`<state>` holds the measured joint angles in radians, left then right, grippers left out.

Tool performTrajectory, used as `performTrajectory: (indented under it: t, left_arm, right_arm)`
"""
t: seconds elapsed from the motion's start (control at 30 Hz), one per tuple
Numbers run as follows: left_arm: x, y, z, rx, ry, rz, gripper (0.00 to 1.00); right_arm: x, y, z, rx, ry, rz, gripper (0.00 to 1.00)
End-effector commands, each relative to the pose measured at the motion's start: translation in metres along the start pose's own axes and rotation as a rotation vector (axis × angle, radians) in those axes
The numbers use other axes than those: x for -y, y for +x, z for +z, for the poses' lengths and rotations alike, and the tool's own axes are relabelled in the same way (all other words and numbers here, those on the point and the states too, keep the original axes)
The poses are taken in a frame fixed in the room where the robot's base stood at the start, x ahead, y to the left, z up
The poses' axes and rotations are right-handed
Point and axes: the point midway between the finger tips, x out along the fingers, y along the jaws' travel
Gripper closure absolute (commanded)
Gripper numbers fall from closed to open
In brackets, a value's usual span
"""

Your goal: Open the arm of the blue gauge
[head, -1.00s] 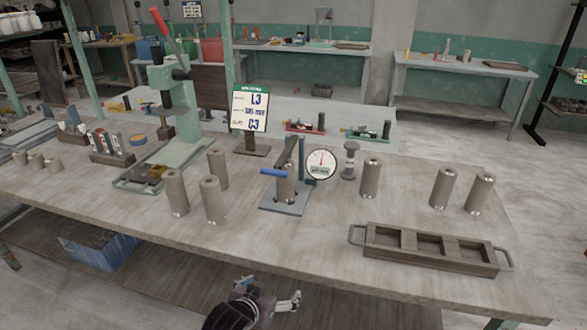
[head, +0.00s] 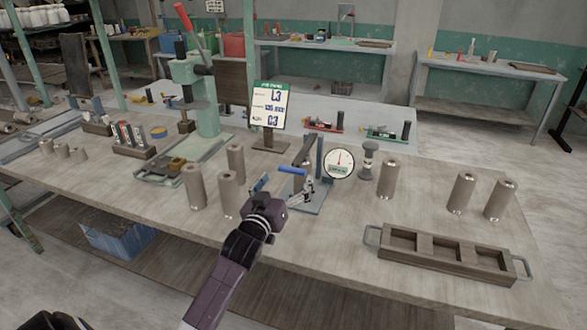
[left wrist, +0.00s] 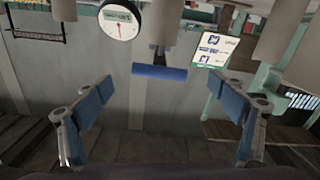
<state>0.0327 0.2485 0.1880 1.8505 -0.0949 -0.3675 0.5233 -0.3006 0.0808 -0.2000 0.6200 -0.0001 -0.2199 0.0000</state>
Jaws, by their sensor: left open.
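The blue gauge stands on the worktable, with a blue base plate (head: 318,205), an upright blue post (head: 320,155) and a round white dial (head: 339,163). Its dark arm (head: 304,150) slopes down to a blue handle (head: 292,171). My left gripper (head: 307,190) is at the front of the gauge, just below the handle, and partly covers the base. In the left wrist view the left gripper (left wrist: 160,88) is open and empty. The blue handle (left wrist: 159,72) lies crosswise ahead, between the fingers' lines and apart from both. The dial (left wrist: 119,20) is at upper left there. My right gripper is not in view.
Grey cylinders (head: 228,195) stand close left of my left gripper, and others (head: 388,180) stand right of the gauge. A wooden tray (head: 448,272) lies at front right. A sign (head: 267,107) and a green press (head: 205,105) stand behind. Bare tabletop lies between gauge and tray.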

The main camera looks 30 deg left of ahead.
Motion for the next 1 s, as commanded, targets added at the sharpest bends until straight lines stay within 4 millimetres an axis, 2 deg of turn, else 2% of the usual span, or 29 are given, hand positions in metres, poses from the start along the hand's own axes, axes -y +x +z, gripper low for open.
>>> performTrajectory:
  t: [0.2, 0.4, 0.8, 1.0]
  left_arm:
    - [-0.001, 0.033, -0.002, 0.001, 0.0, 0.0, 0.12]
    - [-0.001, 0.051, 0.0, 0.002, 0.0, 0.0, 0.12]
    - [-0.001, 0.057, 0.001, 0.002, 0.001, 0.001, 0.12]
    - [-0.001, 0.057, 0.001, 0.002, 0.001, 0.0, 0.34]
  right_arm:
    - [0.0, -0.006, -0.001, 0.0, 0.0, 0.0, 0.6]
    - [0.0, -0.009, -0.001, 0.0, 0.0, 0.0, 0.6]
    - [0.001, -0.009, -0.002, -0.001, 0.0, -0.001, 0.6]
    - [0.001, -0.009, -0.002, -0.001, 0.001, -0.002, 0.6]
